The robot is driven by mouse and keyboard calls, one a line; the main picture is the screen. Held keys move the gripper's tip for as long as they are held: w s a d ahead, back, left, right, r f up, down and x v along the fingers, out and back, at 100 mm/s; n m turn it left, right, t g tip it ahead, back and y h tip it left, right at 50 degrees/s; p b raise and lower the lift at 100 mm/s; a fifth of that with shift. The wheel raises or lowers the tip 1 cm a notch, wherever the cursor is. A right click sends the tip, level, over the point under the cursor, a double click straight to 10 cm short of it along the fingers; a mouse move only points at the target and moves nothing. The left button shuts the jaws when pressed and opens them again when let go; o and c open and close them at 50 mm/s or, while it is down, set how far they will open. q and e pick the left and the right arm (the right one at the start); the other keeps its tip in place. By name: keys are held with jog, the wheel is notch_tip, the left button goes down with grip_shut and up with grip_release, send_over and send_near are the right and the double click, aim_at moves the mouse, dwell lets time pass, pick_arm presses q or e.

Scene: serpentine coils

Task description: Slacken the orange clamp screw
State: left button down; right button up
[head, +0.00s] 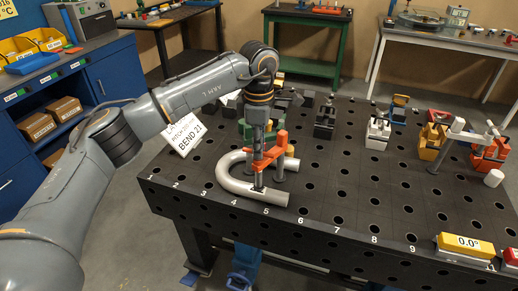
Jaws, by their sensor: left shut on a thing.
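The orange clamp (268,155) stands on the black perforated table, with its arm reaching over a U-bent grey pipe (225,180). The foot of its screw (257,189) shows at the pipe's lower leg. My left arm comes in from the left and bends down over the clamp. My left gripper (258,138) points down at the clamp's screw and is shut on it; the fingers hide most of the screw's top. I cannot tell how tight the screw is. My right gripper is not in view.
A green clamp (247,130) stands close behind the gripper. A white sign reading "BEND 21" (183,135) is at the table's left edge. White (378,132) and yellow (432,140) fixtures stand to the right.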

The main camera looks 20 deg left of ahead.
pick_arm(q)
jog(key=n+b, duration=0.1)
jog(key=n, duration=0.4)
jog(key=shift+f+n, duration=0.1)
jog(key=shift+n, duration=0.2)
jog(key=n+b, duration=0.1)
jog(key=n, duration=0.5)
jog(key=shift+b, duration=0.3)
jog(key=n+b, duration=0.1)
jog(key=n, duration=0.5)
jog(key=shift+n, duration=0.3)
jog(key=n+b, duration=0.1)
jog(key=n, duration=0.4)
jog(key=shift+n, duration=0.3)
jog(key=c, duration=1.3)
grip_release()
